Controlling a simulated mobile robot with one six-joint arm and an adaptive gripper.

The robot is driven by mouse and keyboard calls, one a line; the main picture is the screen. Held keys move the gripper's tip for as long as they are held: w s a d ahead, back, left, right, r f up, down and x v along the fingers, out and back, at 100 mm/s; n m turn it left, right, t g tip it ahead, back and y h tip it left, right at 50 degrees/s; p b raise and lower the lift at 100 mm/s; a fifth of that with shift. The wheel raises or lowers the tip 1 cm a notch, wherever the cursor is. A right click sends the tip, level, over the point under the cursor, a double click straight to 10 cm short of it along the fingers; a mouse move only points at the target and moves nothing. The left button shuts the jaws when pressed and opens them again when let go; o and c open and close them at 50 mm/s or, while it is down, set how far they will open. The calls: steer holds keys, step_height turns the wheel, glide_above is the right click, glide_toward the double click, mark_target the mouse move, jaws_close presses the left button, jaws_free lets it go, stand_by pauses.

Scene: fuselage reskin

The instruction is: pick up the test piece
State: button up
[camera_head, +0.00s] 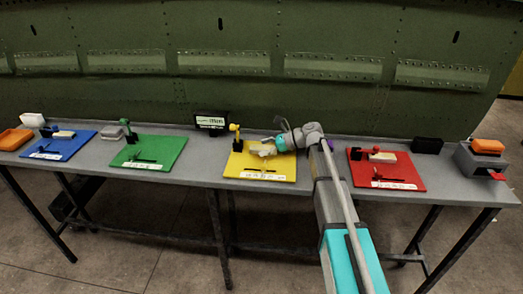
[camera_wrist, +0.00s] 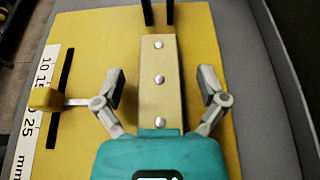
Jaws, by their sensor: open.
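The test piece (camera_wrist: 160,62), a tan bar with a row of three round rivet heads, lies on the yellow mat (camera_wrist: 90,30). My gripper (camera_wrist: 162,88) is open, with one finger on each side of the bar and a visible gap at both sides. The bar's near end is hidden beneath the gripper body. In the head view my gripper (camera_head: 262,151) is low over the yellow mat (camera_head: 240,172) and mostly hides the bar.
Two dark prongs (camera_wrist: 158,12) stand at the bar's far end. Blue (camera_head: 45,150), green (camera_head: 165,147) and red mats (camera_head: 405,172) share the table.

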steer(key=c, duration=1.3)
steer(key=shift+o, duration=0.2)
steer(key=shift+r, duration=0.15)
step_height(320, 180, up, 3)
steer(key=p, duration=0.3)
steer(key=shift+f, duration=0.2)
steer(key=s+r+p, duration=1)
steer(key=s, duration=0.4)
steer(key=shift+d, duration=0.25)
